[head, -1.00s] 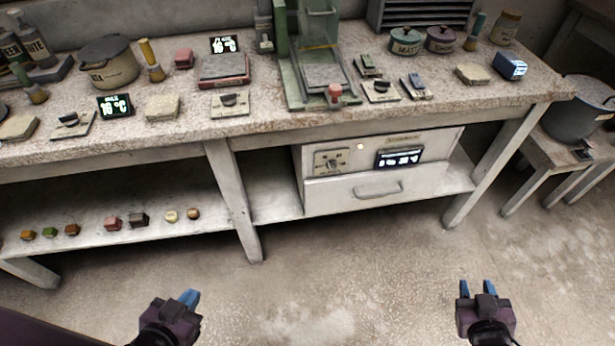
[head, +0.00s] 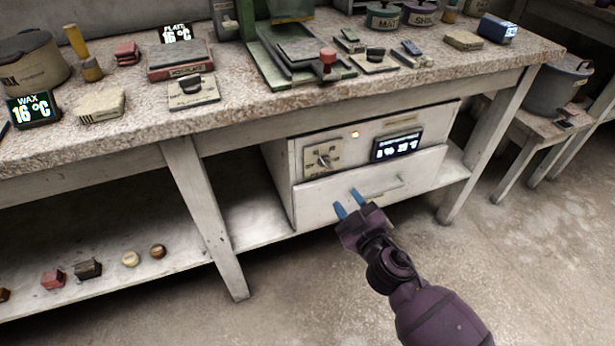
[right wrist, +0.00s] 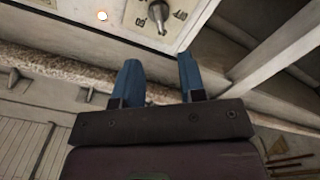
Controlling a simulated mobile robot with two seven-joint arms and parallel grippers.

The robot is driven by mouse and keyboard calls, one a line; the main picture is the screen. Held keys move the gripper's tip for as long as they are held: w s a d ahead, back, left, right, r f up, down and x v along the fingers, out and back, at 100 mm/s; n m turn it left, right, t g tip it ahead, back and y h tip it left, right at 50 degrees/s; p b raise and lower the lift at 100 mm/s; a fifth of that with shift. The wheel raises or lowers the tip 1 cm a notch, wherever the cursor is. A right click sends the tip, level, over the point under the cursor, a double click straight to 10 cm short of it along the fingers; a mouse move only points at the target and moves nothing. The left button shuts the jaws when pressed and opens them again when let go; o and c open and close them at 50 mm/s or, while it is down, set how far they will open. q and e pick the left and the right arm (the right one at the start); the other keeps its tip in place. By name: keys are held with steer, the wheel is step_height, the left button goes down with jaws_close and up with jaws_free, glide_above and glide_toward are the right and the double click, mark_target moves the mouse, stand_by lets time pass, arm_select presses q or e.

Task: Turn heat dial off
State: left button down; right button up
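A dial (head: 322,158) with a metal pointer knob sits on a pale marked plate at the upper left of the white oven-like cabinet (head: 300,205) under the table. Its label is too small to read in the head view. In the right wrist view the dial (right wrist: 158,20) is at the top, cut off by the frame edge, beyond the fingers. My right gripper (head: 348,203) is in front of the cabinet, below and right of the dial. Its blue fingers are apart and empty, also in the right wrist view (right wrist: 159,62). My left gripper is out of view.
A lit orange lamp (head: 355,134) and a display (head: 397,145) are right of the dial. The tabletop (head: 240,120) overhangs above, with black-knobbed plates (head: 193,90). A table leg (head: 205,215) stands left of the cabinet.

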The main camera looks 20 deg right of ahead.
mark_target(328, 167)
steer(key=w, duration=1)
steer(key=shift+w+a, duration=0.1)
steer(key=shift+w, duration=0.3)
steer(key=shift+r, duration=0.1)
jaws_close()
